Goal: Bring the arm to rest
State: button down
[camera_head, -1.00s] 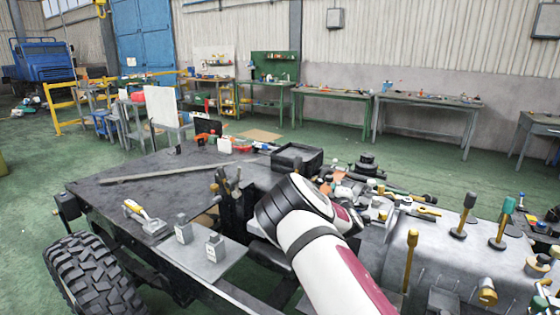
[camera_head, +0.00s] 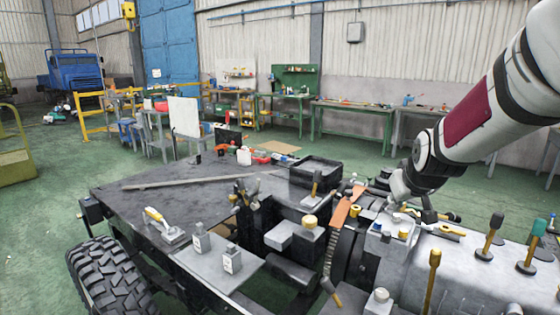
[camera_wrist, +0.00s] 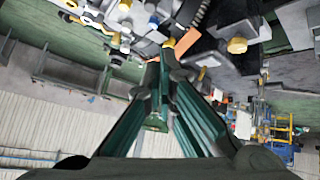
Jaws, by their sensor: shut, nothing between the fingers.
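My arm (camera_head: 470,115), white with a maroon band, comes in from the upper right of the head view. It bends down toward the tool-covered chassis, and its lower end is above the right part of the chassis. I cannot make out the fingers of my gripper in the head view. In the wrist view my gripper (camera_wrist: 160,62) has its dark green fingers brought together at the tips, with nothing held. The fingers appear in front of the chassis parts; their distance from them is hard to tell.
The chassis (camera_head: 130,190) carries a black tray (camera_head: 315,172), grey blocks (camera_head: 232,260), an orange strip (camera_head: 347,206) and several upright yellow-handled tools (camera_head: 431,280). A big tyre (camera_head: 110,282) is at lower left. Workbenches (camera_head: 352,108) line the wall. Green floor (camera_head: 40,215) is clear at left.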

jog(key=s+a+r+g, duration=0.1)
jog(key=s+a, duration=0.3)
jog(key=s, duration=1.2)
jog(key=s+a+r+m+g+y, duration=0.1)
jog(key=s+a, duration=0.3)
jog(key=s, duration=1.3)
jog(key=shift+s+a+r+g+y, duration=0.15)
jog(key=shift+s+a+g+y, duration=0.15)
jog(key=shift+g, duration=0.6)
jog(key=shift+w, duration=0.1)
